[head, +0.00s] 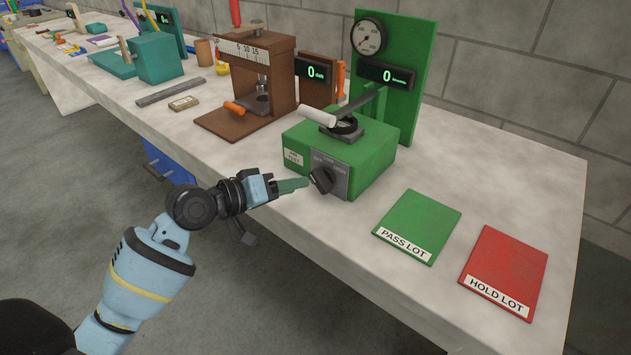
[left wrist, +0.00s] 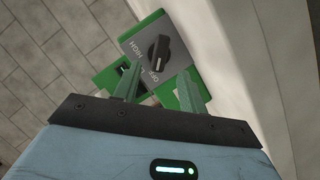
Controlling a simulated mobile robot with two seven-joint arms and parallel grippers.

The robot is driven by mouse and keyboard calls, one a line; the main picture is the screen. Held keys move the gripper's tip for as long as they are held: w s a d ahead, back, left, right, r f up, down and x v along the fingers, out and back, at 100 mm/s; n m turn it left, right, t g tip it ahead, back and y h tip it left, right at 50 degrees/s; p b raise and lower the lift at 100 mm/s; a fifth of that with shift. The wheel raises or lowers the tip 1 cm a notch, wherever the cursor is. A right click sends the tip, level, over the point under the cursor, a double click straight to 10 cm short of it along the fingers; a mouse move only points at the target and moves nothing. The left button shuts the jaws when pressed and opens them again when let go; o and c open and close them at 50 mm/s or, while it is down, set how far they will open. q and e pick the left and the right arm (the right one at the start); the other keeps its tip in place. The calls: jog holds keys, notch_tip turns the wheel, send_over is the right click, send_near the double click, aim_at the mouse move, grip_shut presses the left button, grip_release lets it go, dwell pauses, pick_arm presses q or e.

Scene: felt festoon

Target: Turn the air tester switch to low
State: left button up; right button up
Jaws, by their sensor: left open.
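The green air tester (head: 345,152) stands on the bench, with a grey switch plate on its front. Its black knob (head: 321,180) sits on that plate. In the left wrist view the knob (left wrist: 159,54) shows beyond my fingers, on the grey plate (left wrist: 135,45) marked OFF, a partly hidden label and HIGH. The knob's pale pointer line is visible, but I cannot tell surely which label it marks. My left gripper (head: 303,184) is open in front of the knob, its green fingers (left wrist: 158,88) apart with nothing between them. My right gripper is not in view.
A green PASS LOT mat (head: 418,222) and a red HOLD LOT mat (head: 506,268) lie right of the tester. A brown press fixture (head: 255,85) stands left of it. A white-handled lever (head: 318,116) sits on top of the tester.

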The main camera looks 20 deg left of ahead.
aim_at(315, 182)
pick_arm(q)
jog(key=x, duration=0.6)
jog(key=shift+w+d, duration=0.2)
jog(key=shift+c, duration=0.4)
jog(key=c, duration=0.5)
